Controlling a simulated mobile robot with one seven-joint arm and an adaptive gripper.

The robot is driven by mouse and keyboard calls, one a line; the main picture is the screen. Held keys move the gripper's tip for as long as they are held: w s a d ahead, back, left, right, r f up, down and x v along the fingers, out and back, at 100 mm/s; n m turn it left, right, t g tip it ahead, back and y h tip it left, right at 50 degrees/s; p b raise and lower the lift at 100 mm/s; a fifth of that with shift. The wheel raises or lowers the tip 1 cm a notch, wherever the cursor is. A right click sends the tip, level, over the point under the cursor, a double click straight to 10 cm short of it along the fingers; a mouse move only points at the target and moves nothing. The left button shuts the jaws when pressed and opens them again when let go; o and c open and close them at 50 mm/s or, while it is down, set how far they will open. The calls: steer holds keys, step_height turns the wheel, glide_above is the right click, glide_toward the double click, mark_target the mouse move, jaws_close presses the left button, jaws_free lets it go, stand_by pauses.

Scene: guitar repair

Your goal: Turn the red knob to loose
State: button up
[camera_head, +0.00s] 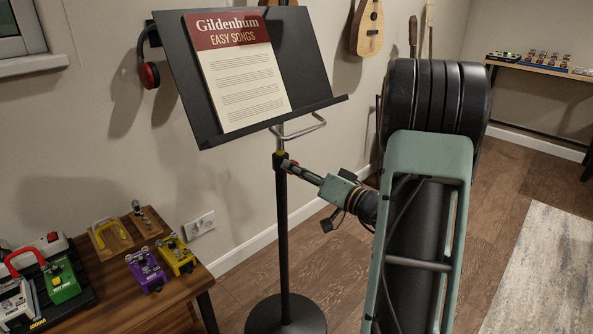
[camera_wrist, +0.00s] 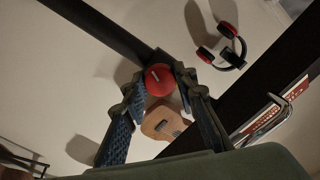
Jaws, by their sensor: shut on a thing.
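The red knob (camera_wrist: 160,80) sits on the dark pole (camera_head: 282,225) of the music stand, just below the desk (camera_head: 308,72). In the wrist view it lies between my two fingertips (camera_wrist: 160,82), with its round red face and a small pale mark showing. My gripper (camera_head: 291,167) reaches the pole from the right and is shut on the knob. In the head view the fingertips hide most of the knob. The stand is upright on its round base (camera_head: 286,316).
A songbook (camera_head: 244,75) rests on the desk, above my gripper. A metal bracket (camera_head: 302,130) juts out under the desk. Red headphones (camera_head: 149,73) and a small guitar (camera_head: 368,30) hang on the wall. A wooden table (camera_head: 130,248) with several pedals stands left. Floor right is clear.

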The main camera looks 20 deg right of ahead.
steer(key=o, duration=1.2)
steer(key=shift+c, duration=0.2)
steer(key=v, duration=1.2)
steer(key=shift+r, duration=0.1)
